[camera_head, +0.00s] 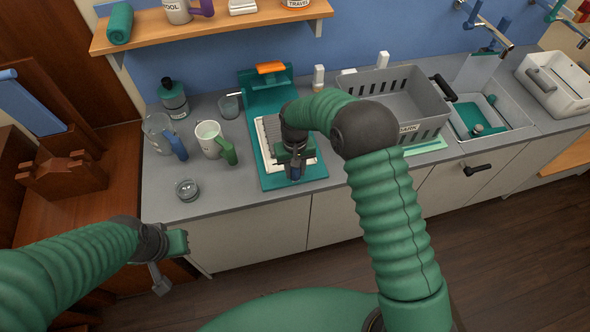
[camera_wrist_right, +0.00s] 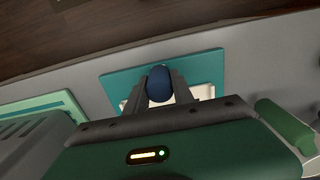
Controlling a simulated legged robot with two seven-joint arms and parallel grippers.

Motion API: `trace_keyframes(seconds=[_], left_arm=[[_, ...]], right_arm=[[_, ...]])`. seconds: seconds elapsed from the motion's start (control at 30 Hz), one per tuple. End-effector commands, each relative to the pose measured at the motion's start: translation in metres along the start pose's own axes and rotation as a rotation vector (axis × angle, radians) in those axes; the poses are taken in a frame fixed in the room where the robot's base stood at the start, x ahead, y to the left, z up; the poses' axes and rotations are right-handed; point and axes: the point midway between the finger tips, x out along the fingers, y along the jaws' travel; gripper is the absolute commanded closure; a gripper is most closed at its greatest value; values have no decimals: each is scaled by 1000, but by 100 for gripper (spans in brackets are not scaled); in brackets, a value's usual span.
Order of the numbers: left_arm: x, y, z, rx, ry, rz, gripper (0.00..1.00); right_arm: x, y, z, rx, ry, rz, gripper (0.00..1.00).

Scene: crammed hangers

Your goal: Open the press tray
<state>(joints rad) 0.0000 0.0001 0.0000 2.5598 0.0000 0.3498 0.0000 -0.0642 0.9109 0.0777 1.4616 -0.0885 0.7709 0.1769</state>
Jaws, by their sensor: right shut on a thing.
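The press (camera_head: 252,105) is a teal frame with an orange handle (camera_head: 270,68) at its back, standing on the grey counter. Its white, ribbed tray (camera_head: 268,150) lies on the teal base, partly hidden by my right arm. My right gripper (camera_head: 297,172) is over the tray's front edge. In the right wrist view a dark blue rounded knob (camera_wrist_right: 159,84) sits between its two fingers, which are shut on it. My left gripper (camera_head: 172,262) hangs in front of the counter at the lower left, away from the press; its finger opening cannot be made out.
A grey slotted basket (camera_head: 405,105) is close on the right, with a sink (camera_head: 488,120) beyond. A shelf (camera_head: 140,38) hangs above.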

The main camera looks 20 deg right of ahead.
Motion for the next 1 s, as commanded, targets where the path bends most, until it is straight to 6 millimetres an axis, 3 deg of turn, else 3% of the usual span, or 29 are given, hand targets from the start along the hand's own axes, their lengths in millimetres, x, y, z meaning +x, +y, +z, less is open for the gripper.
trace_keyframes(seconds=[0.03, 0.07, 0.2, 0.5, 0.63, 1.0], left_arm=[[0, 0, 0, 0, 0, 0, 100], [0, 0, 0, 0, 0, 0, 100], [0, 0, 0, 0, 0, 0, 100], [0, 0, 0, 0, 0, 0, 100], [3, 0, 1, 0, 0, 0, 100], [14, 0, 3, 0, 0, 0, 100]], right_arm=[[0, 0, 1, 0, -2, 0, 100], [0, 0, 1, 0, -2, 0, 67], [0, 0, 1, 0, -1, 0, 49], [-1, 0, 1, 0, 0, 0, 49], [-14, 0, 0, 0, 3, 0, 49], [-117, 0, -1, 0, 5, 0, 49]])
